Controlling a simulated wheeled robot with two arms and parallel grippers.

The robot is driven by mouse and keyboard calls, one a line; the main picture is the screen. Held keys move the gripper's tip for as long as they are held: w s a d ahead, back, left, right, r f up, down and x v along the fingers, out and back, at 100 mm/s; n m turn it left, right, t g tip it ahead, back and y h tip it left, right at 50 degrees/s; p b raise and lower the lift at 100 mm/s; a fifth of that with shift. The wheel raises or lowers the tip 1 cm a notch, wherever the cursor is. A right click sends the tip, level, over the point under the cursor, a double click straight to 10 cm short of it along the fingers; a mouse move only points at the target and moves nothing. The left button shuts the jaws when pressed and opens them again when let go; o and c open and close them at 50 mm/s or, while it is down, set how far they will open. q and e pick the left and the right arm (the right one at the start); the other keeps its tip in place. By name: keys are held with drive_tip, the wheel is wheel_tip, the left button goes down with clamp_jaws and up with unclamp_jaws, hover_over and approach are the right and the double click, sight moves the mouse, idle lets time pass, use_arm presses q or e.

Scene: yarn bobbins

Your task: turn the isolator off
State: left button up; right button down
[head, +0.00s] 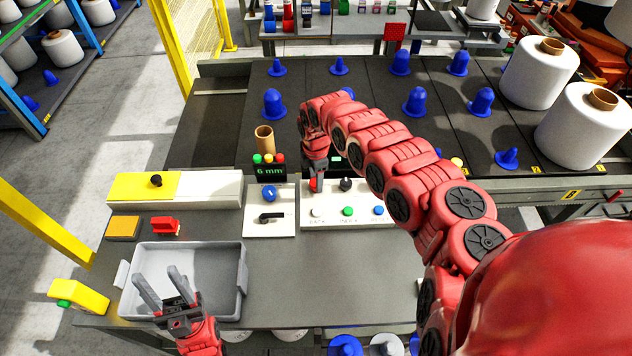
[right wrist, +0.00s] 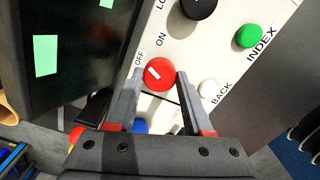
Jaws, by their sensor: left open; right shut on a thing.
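The isolator is a round red knob (right wrist: 160,74) on a white control panel (head: 355,217). In the right wrist view ON and OFF are printed beside it, and a short white mark shows on its face, on the side towards OFF. I cannot tell its exact setting. My right gripper (right wrist: 155,88) is shut on the red knob, one finger on each side. In the head view my right gripper (head: 316,183) reaches down to the panel, and my arm hides part of it. My left gripper (head: 162,287) is open and empty over the grey tray.
The panel also carries a black knob (right wrist: 198,5), a green button (right wrist: 248,36) and a white button (right wrist: 209,90). A plate with a black lever (head: 271,217) and a blue knob (head: 269,193) lies left. The grey tray (head: 243,285) stands front left. The worktop (head: 330,275) below the panel is clear.

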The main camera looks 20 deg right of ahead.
drive_tip(key=n+b, duration=0.2)
drive_tip(key=n, duration=0.3)
idle(0.6)
drive_tip(key=shift+c, duration=1.5)
unclamp_jaws()
wheel_tip(320, 180, up, 17)
drive_tip(key=b, duration=0.3)
drive_tip(key=shift+r, duration=0.2)
